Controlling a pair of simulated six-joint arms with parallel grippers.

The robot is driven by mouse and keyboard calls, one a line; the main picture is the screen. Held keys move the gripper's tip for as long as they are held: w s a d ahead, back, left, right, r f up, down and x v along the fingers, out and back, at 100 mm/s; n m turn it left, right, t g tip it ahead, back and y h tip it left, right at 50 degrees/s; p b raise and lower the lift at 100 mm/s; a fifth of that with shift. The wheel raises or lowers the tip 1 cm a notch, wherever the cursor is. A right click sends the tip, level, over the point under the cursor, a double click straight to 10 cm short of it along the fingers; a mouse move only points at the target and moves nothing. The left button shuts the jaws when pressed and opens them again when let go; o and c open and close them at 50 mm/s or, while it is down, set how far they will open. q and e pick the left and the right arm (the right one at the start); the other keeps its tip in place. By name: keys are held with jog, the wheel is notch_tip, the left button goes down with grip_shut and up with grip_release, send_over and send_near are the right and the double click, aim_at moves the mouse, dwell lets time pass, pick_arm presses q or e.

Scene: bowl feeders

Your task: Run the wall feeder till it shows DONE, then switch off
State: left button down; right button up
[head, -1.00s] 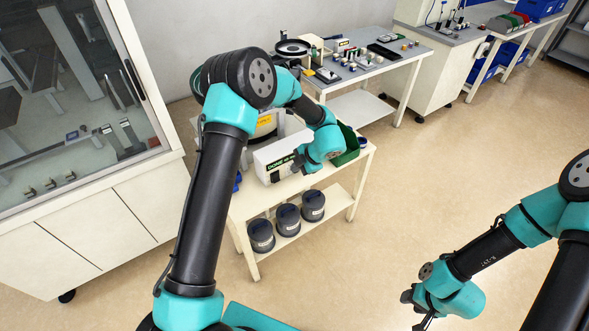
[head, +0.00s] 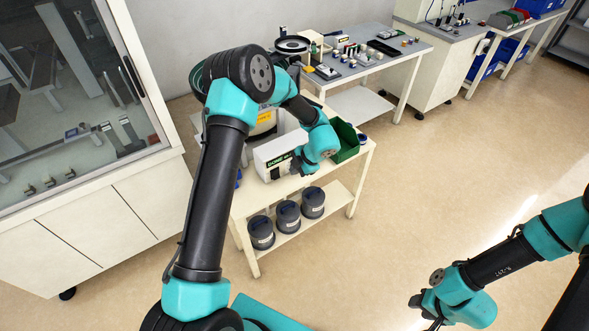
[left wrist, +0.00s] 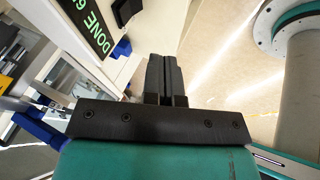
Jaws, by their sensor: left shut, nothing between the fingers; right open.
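The wall feeder's white control box (head: 270,163) stands on the white cart, with a dark display on its front. In the left wrist view the display (left wrist: 90,22) shows green letters reading DONE and part of a number, cut off by the frame. My left gripper (head: 297,166) is at the front of the box, beside the display; its fingers (left wrist: 165,72) are shut and empty. I cannot tell whether they touch the box, and the switch is not clearly visible. The feeder bowl behind is mostly hidden by my left arm. My right gripper (head: 430,322) is open, low over bare floor.
A green bin (head: 346,143) sits at the cart's right end. Several dark lidded tubs (head: 288,215) stand on the lower shelf (head: 335,193). A glass-fronted cabinet (head: 85,100) is on the left. A grey bench (head: 375,62) with small parts stands behind. The floor at right is clear.

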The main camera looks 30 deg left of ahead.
aim_at(276, 174)
pick_arm(q)
jog(key=x, duration=0.7)
jog(key=shift+f, duration=0.1)
jog(key=a+f, duration=0.1)
jog(key=w+a, duration=0.1)
jog(key=shift+w+a+f, duration=0.1)
jog(key=shift+a+f, duration=0.2)
jog(key=shift+f, duration=0.05)
jog(key=shift+w+a+f, duration=0.2)
jog(key=shift+w+a, duration=0.1)
jog(key=shift+a, duration=0.15)
